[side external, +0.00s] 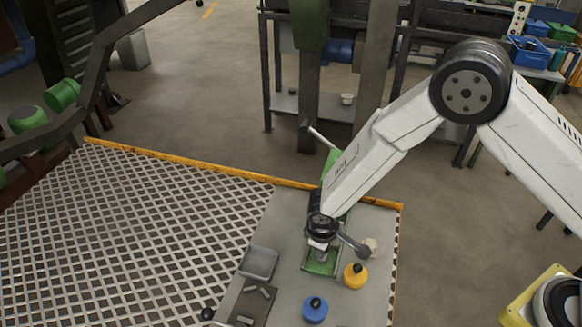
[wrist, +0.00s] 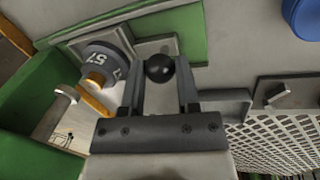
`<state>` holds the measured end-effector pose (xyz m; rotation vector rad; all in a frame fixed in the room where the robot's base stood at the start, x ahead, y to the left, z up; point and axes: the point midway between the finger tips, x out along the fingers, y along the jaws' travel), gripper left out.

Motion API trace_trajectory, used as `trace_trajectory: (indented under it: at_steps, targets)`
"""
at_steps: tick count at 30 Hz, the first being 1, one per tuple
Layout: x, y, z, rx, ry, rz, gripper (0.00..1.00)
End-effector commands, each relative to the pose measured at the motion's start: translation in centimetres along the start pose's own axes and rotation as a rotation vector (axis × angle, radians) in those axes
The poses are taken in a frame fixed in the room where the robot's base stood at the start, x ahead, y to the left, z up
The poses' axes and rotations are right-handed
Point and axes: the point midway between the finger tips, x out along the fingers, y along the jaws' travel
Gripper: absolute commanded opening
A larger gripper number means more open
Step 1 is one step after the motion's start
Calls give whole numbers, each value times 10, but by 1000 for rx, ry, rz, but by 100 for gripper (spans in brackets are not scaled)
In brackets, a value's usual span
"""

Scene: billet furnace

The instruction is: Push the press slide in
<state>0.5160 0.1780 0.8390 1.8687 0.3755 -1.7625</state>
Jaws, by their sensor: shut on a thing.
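The green press (side external: 322,264) stands on the grey bench, largely hidden behind my arm in the side external view. In the wrist view its green frame (wrist: 205,30) surrounds a grey slide plate (wrist: 158,46) with a black ball knob (wrist: 159,68). My gripper (wrist: 160,75) is shut on this knob, one finger on each side. My gripper also shows low over the press in the side external view (side external: 319,246). A dark round die marked 57 (wrist: 100,62) with a brass stub sits left of the knob in the wrist view. How far in the slide sits cannot be told.
A yellow pot (side external: 355,277) and a blue pot (side external: 315,311) stand close to the press. A grey tray (side external: 259,263) and a dark plate (side external: 251,304) with small metal pieces lie to the left. The grating (side external: 130,235) beyond is clear.

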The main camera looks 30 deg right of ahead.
Motion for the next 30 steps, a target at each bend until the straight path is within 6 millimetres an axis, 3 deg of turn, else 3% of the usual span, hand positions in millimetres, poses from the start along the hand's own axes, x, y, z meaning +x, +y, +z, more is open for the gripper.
trace_trajectory:
  at_steps: [12,21,22,24,30]
  targets:
    - [6,35,-8,3,0,1,0]
    - [7,39,-8,2,2,3,0]
    - [7,40,-8,2,2,3,50]
    - [7,39,-8,3,2,3,72]
    - [7,38,-8,1,1,1,75]
